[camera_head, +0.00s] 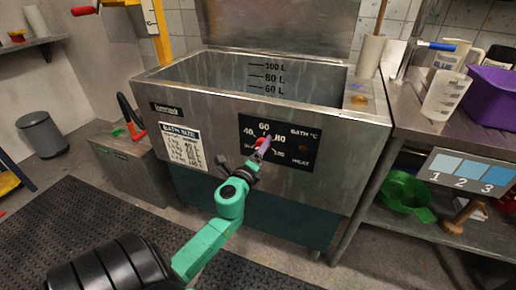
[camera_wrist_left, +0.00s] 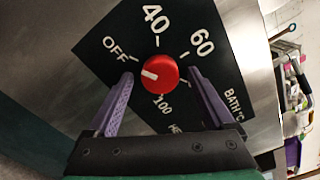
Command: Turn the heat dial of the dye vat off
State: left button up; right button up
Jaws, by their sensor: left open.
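The heat dial is a round red knob (camera_wrist_left: 160,72) with a white pointer mark, on a black panel (camera_wrist_left: 112,62) printed OFF, 40, 60 and 100. The pointer faces left in the left wrist view, toward the OFF side; I cannot tell whether it lines up exactly with the OFF tick. My left gripper (camera_wrist_left: 160,76) is open, with one purple finger on each side of the knob and gaps showing. In the head view my left gripper (camera_head: 262,147) is at the panel on the front of the steel dye vat (camera_head: 220,113), partly covering the dial.
A steel bench (camera_head: 425,118) with jugs and a purple bin (camera_head: 490,90) stands right of the vat. A grey box (camera_head: 125,165) with a red-handled tool is at the left. A dark mat (camera_head: 70,225) covers the floor in front.

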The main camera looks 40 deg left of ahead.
pick_arm(q)
jog(key=b+v, duration=0.4)
jog(key=v, duration=1)
jog(key=shift+s, duration=0.25)
pick_arm(e)
jog(key=w+a+r, duration=0.1)
jog(key=w+r, duration=0.3)
jog(key=w, duration=0.3)
jog(key=shift+w+a+r, duration=0.2)
jog(key=shift+w+a, duration=0.05)
jog(key=shift+a, duration=0.15)
pick_arm(q)
jog(key=shift+d+f, duration=0.1)
